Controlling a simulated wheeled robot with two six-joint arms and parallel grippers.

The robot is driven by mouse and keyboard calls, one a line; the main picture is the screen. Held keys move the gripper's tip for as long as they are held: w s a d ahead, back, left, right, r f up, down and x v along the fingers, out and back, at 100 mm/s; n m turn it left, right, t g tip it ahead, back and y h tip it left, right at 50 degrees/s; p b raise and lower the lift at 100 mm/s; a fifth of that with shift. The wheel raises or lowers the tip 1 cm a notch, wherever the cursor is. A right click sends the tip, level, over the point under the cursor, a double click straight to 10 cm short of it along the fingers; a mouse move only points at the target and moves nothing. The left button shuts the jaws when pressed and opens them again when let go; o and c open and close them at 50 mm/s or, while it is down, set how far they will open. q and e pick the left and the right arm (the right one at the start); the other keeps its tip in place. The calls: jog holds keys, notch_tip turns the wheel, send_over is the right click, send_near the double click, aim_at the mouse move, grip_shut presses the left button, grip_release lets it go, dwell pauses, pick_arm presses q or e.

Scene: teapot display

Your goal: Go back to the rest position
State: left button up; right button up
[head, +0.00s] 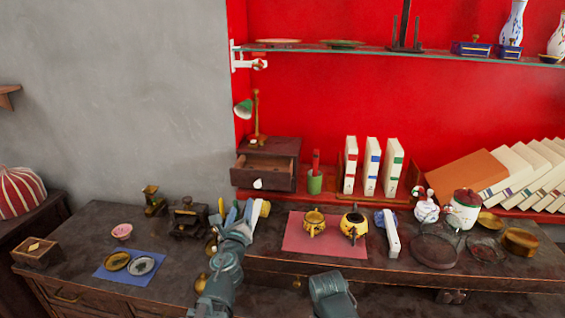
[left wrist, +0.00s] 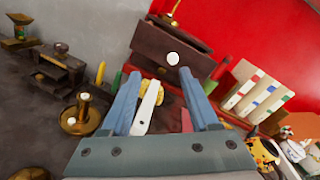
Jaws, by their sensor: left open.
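My left gripper (head: 239,212) is over the dark wooden counter, left of the pink mat (head: 290,241). In the left wrist view its two blue-grey fingers (left wrist: 160,75) are spread apart. A white and yellow object (left wrist: 149,106) shows between the fingers in that view; I cannot tell its distance from them. It shows just right of the gripper in the head view (head: 259,211).
Two yellow teapots (head: 314,223) stand on the mat. An open-drawer wooden box (head: 267,165) and upright books (head: 371,166) stand behind. A blue mat (head: 120,277) with two small dishes lies left. A white and red canister (head: 464,207) stands right. A glass shelf (head: 400,50) is above.

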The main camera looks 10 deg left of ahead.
pick_arm(q)
jog(key=s+d+f+n+g+p, duration=0.4)
jog(key=s+d+n+g, duration=0.3)
jog(key=s+n, duration=0.5)
jog(key=s+d+f+n+g+p, duration=0.5)
jog(key=s+d+f+n+g, duration=0.2)
jog(key=s+n+g, duration=0.4)
jog(key=shift+s+d+n+h, duration=0.3)
jog(key=shift+s+d+n, duration=0.05)
jog(key=shift+s+n, duration=0.5)
pick_arm(e)
notch_tip(320, 180, up, 10)
jog(key=shift+r, duration=0.2)
pick_arm(q)
jog(key=shift+f, duration=0.1)
